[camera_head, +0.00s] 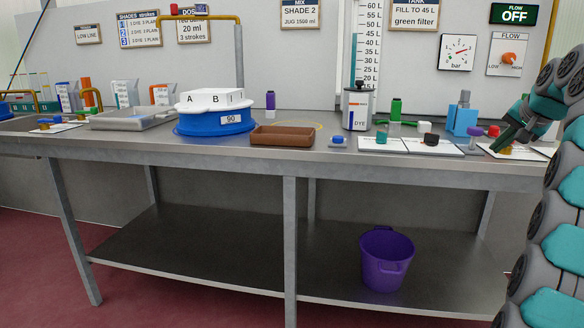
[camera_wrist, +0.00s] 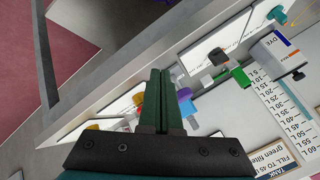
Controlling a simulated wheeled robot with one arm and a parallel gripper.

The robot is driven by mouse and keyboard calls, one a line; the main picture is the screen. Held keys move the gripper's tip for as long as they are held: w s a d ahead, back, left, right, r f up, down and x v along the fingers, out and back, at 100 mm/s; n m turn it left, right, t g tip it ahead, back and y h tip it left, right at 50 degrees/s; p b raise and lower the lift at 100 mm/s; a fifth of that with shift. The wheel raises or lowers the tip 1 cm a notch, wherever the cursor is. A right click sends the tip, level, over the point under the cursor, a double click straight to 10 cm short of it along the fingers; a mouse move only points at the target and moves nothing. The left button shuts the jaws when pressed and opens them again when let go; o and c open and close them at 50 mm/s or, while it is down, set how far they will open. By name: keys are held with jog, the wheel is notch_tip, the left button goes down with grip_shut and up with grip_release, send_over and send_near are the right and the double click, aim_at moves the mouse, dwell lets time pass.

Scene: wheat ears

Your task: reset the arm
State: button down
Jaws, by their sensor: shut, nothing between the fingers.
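My gripper (camera_head: 497,147) is at the right end of the workbench (camera_head: 225,147) in the head view, low over the white cards and small fittings there. In the wrist view, the two dark green fingers of my gripper (camera_wrist: 161,73) lie together with nothing between them. A purple fitting (camera_head: 474,131) and a red knob (camera_head: 493,131) are close to the fingertips. Whether the fingers touch anything on the bench cannot be told.
A blue pump (camera_head: 463,117) stands left of my gripper. The DYE canister (camera_head: 356,106), a brown tray (camera_head: 283,136) and a blue round base (camera_head: 215,119) stand farther left. A purple bucket (camera_head: 386,262) sits on the lower shelf (camera_head: 215,250). The wall panel is behind the bench.

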jog(key=s+a+f+n+g+y, duration=0.1)
jog(key=a+f, duration=0.1)
jog(key=a, duration=0.5)
jog(key=s+a+f+n+g+y, duration=0.1)
jog(key=a+f, duration=0.2)
jog(key=a, duration=0.4)
jog(key=s+a+f+n+g, duration=0.2)
jog(key=s+a+f, duration=0.4)
jog(key=s+a, duration=0.25)
jog(key=s+a+f+n+g, duration=0.2)
jog(key=s+a+f, duration=0.4)
jog(key=s+a, duration=0.3)
jog(key=s+a+f+n+g, duration=0.1)
jog(key=s+a+f, duration=0.1)
jog(key=s+f, duration=0.3)
jog(key=s+a+f+n+g, duration=0.2)
jog(key=s+f, duration=0.3)
jog(key=s, duration=0.7)
jog(key=s+a+f+n+g+h, duration=0.1)
jog(key=s+a+f, duration=0.1)
jog(key=s+f, duration=0.3)
jog(key=s, duration=0.3)
jog(key=shift+s+g, duration=0.25)
jog(key=shift+g, duration=0.05)
